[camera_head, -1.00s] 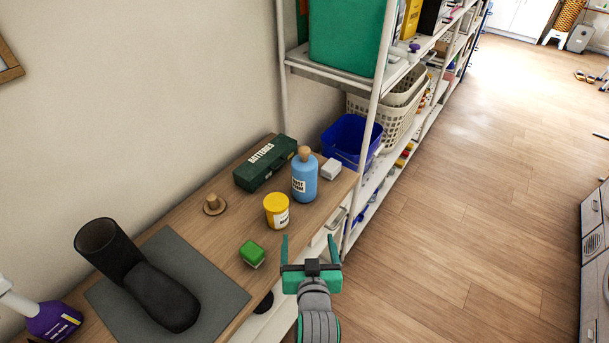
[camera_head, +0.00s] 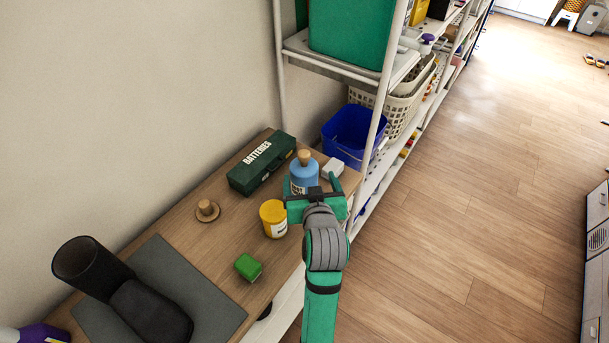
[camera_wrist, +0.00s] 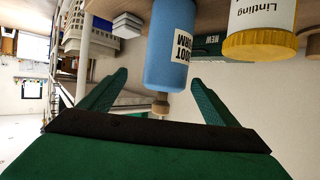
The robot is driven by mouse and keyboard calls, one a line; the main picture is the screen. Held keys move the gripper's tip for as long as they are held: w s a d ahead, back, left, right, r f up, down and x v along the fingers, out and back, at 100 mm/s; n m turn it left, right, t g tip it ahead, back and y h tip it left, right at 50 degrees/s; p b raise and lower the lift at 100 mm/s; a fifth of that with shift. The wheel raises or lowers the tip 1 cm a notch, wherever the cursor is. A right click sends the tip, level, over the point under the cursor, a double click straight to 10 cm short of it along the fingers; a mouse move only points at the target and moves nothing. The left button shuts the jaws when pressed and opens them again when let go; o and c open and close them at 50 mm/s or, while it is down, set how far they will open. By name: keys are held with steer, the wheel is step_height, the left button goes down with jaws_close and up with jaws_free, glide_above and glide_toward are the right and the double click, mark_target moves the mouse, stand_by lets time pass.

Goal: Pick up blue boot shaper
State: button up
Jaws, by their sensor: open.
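The blue boot shaper (camera_head: 301,178), shaped like a bottle with a wooden knob on top, stands upright near the far right end of the wooden bench. My gripper (camera_head: 316,190) is open in front of it and hides its lower right part. In the wrist view, which is upside down, the blue boot shaper (camera_wrist: 172,45) shows between the two open green fingers (camera_wrist: 160,85), with its knob towards the palm. I cannot tell whether a finger touches it.
A yellow tub (camera_head: 272,218) stands close left of the shaper, and a green BATTERIES box (camera_head: 262,165) behind it. A small white box (camera_head: 332,168) is to the right. A green block (camera_head: 248,267), wooden knob (camera_head: 207,210) and black boot (camera_head: 125,295) are nearer. Shelving (camera_head: 375,130) stands beyond.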

steer(key=x, duration=0.4)
steer(key=shift+a+f, duration=0.1)
steer(key=x, duration=0.2)
steer(key=a+x, duration=0.1)
steer(key=x, duration=0.1)
steer(key=shift+w+f, duration=0.15)
steer(key=shift+w, duration=0.05)
steer(key=shift+w+f, duration=0.2)
steer(key=shift+w, duration=0.15)
steer(key=shift+d, duration=0.1)
steer(key=c, duration=1.2)
